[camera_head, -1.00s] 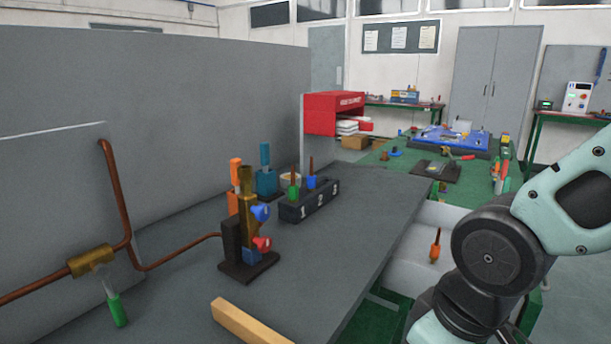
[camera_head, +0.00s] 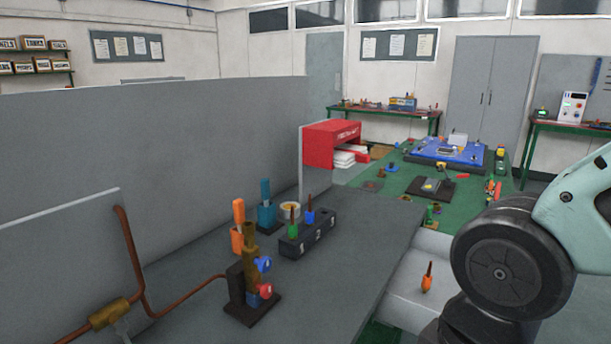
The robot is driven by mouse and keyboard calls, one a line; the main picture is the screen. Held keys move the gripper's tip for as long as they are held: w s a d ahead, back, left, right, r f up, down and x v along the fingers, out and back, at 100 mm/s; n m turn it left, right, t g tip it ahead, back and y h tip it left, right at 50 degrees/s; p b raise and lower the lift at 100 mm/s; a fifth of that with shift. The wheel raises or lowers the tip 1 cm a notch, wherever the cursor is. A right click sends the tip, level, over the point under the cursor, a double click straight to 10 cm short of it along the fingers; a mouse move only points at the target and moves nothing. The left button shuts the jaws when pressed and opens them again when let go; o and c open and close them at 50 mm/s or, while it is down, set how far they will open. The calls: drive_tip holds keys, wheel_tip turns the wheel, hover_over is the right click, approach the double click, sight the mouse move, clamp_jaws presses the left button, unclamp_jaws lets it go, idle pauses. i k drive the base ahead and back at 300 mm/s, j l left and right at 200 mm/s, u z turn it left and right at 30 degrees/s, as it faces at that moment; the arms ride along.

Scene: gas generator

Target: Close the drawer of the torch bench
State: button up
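The torch bench (camera_head: 345,255) has a dark grey top that runs from the lower left toward the middle. Its light grey drawer (camera_head: 405,297) sticks out from the right side of the bench, so it is open. An orange-handled tool (camera_head: 427,278) stands or lies in the drawer. My arm's dark round joint and pale green link fill the lower right, close to the drawer and partly in front of it. My gripper is outside the frame, so I cannot see whether it touches the drawer.
On the bench top stand a brass torch fixture (camera_head: 250,275), a numbered black block (camera_head: 308,238) with coloured tools, and a copper pipe (camera_head: 150,305). A grey partition (camera_head: 150,160) backs it. Beyond lies a green bench (camera_head: 395,178) with a red cabinet (camera_head: 333,145). Floor shows at right.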

sight(404, 304)
drive_tip(key=l+z, duration=0.15)
drive_tip(key=l, duration=1.35)
drive_tip(key=j+z, duration=0.4)
drive_tip(key=j, duration=0.3)
